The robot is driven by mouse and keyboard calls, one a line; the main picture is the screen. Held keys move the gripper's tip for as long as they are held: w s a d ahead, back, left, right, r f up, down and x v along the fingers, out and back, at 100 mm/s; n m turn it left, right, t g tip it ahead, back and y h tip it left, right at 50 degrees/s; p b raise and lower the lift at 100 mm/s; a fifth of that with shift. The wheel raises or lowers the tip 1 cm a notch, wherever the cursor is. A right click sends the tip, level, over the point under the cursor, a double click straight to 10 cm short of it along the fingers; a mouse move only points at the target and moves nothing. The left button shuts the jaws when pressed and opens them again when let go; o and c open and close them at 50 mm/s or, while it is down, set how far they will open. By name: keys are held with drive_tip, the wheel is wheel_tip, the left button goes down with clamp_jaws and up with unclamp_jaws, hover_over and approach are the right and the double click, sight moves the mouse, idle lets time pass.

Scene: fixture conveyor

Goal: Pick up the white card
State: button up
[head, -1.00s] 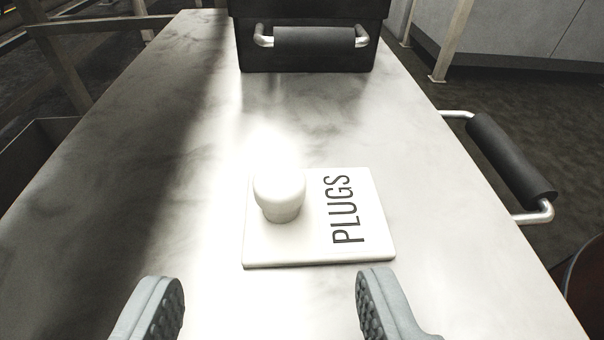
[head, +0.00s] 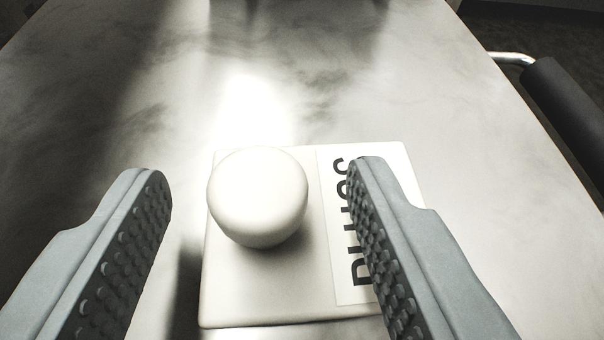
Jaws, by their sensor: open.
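The white card (head: 222,285) lies flat on the metal table top. A round white knob (head: 257,195) stands up from its left part. A label with dark letters, "PLUGS" in the earlier view, covers its right part and is now partly hidden by my right finger. My gripper (head: 262,190) is open and empty. Its two grey fingers with studded pads are on either side of the knob in the picture, with a gap on both sides. The right finger overlaps the label in the picture; I cannot tell its height above the card.
The metal table (head: 480,190) is bare around the card. A dark handle on a metal bar (head: 562,120) sticks out past the table's right edge. The bottom of a dark object (head: 290,6) shows at the top edge.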

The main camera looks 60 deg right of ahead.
drive_tip(key=shift+c, duration=0.2)
clamp_jaws()
drive_tip(key=shift+r, duration=0.15)
